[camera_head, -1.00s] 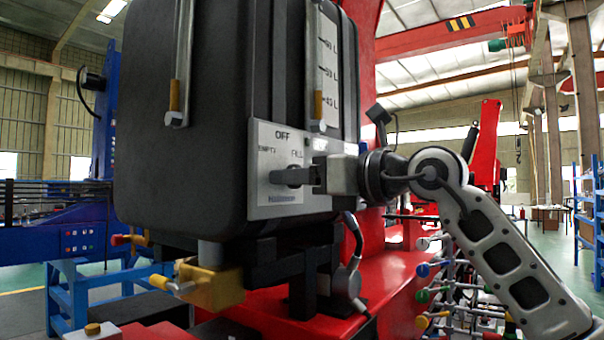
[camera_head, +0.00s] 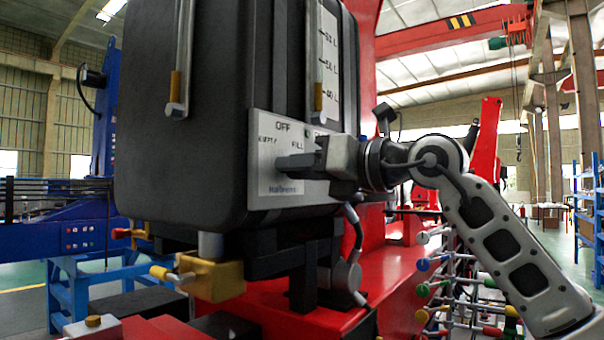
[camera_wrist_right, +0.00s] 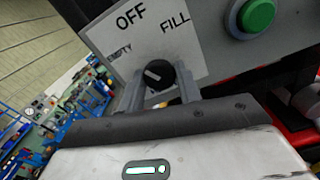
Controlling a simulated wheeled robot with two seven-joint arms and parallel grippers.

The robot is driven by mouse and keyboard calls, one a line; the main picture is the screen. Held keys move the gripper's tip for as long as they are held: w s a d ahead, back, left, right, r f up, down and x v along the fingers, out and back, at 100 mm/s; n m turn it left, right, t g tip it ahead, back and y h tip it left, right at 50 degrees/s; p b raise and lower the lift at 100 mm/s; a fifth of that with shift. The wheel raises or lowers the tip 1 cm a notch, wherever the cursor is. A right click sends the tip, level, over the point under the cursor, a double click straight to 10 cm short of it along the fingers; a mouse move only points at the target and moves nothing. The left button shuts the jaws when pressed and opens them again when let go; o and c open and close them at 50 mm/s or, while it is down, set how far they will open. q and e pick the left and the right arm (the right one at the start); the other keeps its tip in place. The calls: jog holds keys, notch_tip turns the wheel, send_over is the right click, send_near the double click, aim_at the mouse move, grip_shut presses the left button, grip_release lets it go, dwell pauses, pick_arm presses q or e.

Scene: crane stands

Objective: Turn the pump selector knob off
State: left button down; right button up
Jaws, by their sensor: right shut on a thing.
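The pump selector knob (camera_wrist_right: 157,75) is black and round, on a pale panel (camera_head: 264,186) marked OFF, EMPTY and FILL. In the right wrist view its pale mark slants towards the EMPTY side; its exact setting is hard to tell. My right gripper (camera_wrist_right: 160,88) is shut on the knob, one finger on each side. In the head view the right gripper (camera_head: 292,164) reaches the panel from the right and hides the knob. My left gripper is not in view.
A green button (camera_wrist_right: 257,15) sits on the panel beside the labels. The panel is on a large dark tank (camera_head: 185,120). A yellow valve block (camera_head: 212,281) is below it. Several coloured levers (camera_head: 430,290) stand at the lower right, under my right arm.

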pick_arm(q)
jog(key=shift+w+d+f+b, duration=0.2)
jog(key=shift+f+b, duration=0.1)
jog(key=shift+b, duration=0.75)
pick_arm(e)
jog(key=m, duration=0.5)
jog(key=shift+m, duration=0.4)
jog(key=shift+r, duration=0.1)
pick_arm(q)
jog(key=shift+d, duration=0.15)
pick_arm(e)
jog(key=o, duration=0.9)
jog(key=shift+o, duration=0.2)
pick_arm(q)
jog(key=b, duration=0.2)
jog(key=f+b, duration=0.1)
jog(key=b, duration=0.1)
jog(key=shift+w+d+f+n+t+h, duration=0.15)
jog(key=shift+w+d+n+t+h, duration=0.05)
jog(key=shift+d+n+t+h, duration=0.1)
pick_arm(e)
jog(key=v, duration=1.6)
